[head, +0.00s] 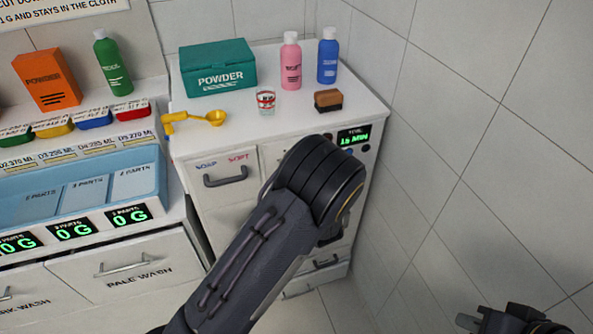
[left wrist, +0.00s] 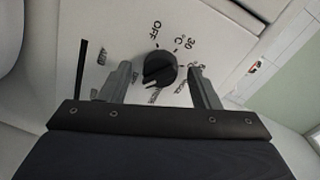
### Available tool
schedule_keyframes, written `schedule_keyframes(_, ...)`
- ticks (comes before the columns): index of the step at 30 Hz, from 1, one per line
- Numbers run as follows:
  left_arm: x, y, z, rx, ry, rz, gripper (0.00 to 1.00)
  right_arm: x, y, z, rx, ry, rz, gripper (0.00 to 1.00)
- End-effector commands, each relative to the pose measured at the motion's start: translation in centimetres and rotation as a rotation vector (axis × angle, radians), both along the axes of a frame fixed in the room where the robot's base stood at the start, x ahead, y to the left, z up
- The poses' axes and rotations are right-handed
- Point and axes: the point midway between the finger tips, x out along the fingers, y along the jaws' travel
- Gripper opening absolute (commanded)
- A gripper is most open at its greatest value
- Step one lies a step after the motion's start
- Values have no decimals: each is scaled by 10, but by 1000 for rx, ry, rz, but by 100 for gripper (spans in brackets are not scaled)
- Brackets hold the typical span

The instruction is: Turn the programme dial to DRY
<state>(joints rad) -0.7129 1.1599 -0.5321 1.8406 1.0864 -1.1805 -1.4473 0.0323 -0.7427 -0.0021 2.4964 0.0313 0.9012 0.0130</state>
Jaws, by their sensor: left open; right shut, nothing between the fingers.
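The programme dial (left wrist: 158,66) is a round black knob on the pale front panel in the left wrist view. Printed labels surround it; OFF and 30 °C are readable, while others are partly hidden or blurred. A pale mark shows on its lower side, but I cannot tell exactly which label it meets. My left gripper (left wrist: 162,72) is open, with a finger on each side of the dial and visible gaps to it. In the head view my left arm hides the dial and gripper. My right gripper (head: 474,318) is shut and empty at the lower right.
The washing machine (head: 303,126) has a green POWDER box (head: 217,70), pink bottle (head: 291,62), blue bottle (head: 327,58), glass (head: 265,102), brush (head: 328,100) and yellow scoop (head: 212,118) on top. A lit display (head: 353,138) is on its front. A tiled wall (head: 450,130) stands close on the right.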

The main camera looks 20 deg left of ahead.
Motion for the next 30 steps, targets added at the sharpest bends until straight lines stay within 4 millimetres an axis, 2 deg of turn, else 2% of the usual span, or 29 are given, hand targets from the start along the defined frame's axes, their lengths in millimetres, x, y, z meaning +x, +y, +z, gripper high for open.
schedule_keyframes(5,-9,-8,0,0,-2,-4,56,0,0,-4,0,0,0,0)
schedule_keyframes(16,-58,-39,3,-1,0,-2,56,0,0,-17,0,0,0,0)
schedule_keyframes(21,-66,-42,5,0,0,0,56,0,0,-18,0,0,0,0)
schedule_keyframes(30,-66,-42,5,0,0,1,56,0,0,-17,0,0,0,0)
